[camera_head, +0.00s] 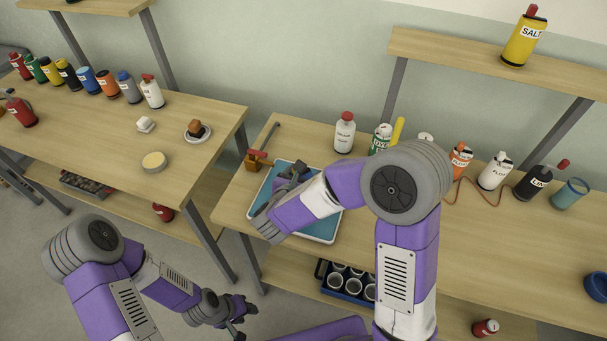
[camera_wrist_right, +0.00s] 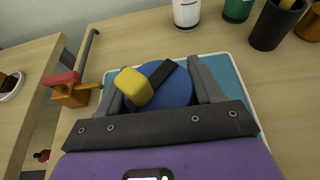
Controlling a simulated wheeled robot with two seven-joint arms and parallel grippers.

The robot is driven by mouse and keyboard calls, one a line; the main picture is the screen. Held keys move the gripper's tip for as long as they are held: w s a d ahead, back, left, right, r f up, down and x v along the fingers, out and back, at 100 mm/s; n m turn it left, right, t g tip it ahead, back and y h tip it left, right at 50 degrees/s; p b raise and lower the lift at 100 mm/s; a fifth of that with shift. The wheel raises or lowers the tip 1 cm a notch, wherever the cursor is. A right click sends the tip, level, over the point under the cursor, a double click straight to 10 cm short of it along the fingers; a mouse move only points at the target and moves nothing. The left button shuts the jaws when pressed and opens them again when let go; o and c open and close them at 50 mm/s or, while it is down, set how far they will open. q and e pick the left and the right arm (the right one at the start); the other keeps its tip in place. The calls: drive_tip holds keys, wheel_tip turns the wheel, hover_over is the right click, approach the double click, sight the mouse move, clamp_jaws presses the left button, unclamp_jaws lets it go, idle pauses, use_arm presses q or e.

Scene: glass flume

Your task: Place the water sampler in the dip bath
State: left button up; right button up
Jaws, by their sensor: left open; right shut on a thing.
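My right gripper (camera_wrist_right: 160,90) is shut on a round blue thing (camera_wrist_right: 180,88) with a dark bar and a yellow block on top, seemingly the water sampler. In the head view my right gripper (camera_head: 288,174) is over a shallow blue tray with a pale rim (camera_head: 258,200), seemingly the dip bath; the tray also shows in the right wrist view (camera_wrist_right: 228,72). I cannot tell whether the held thing touches the tray floor. My arm hides most of it in the head view. My left gripper (camera_head: 240,318) is open and empty, low in front of the tables.
An orange fitting with a red top (camera_head: 257,160) stands at the tray's left edge. A white bottle (camera_head: 344,132), a green can (camera_head: 380,139) and other containers line the back. A blue crate of cups (camera_head: 345,283) is on the lower shelf. A blue bowl (camera_head: 597,287) sits far right.

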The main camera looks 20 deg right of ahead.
drive_tip(key=shift+f, duration=0.2)
drive_tip(key=o, duration=1.2)
drive_tip(key=shift+c, duration=0.2)
drive_tip(key=shift+r, duration=0.1)
drive_tip(key=shift+r, duration=0.2)
drive_tip(key=p+v, duration=0.2)
drive_tip(key=v, duration=1)
drive_tip(key=shift+f, duration=0.15)
